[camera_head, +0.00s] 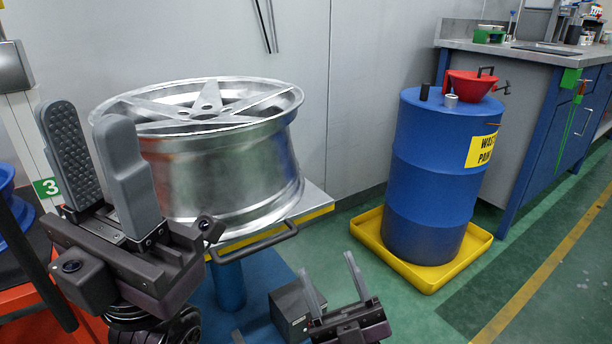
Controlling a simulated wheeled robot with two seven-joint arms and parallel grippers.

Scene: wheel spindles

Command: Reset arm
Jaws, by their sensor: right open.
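My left gripper (87,122) is large in the near left of the head view, its two grey padded fingers pointing up. The fingers are apart with nothing between them. It is in front of a silver wheel rim (225,165) and hides part of the rim's left side. My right gripper (326,264) is low in the middle of the view, fingers pointing up and apart, empty. It is in front of and below the rim's stand, touching nothing that I can see.
The rim lies flat on a stand (316,203) with a yellow edge, a dark handle and a blue post. A blue drum (432,170) stands in a yellow tray (480,246) to the right. A workbench (545,110) is behind it. The green floor at lower right is clear.

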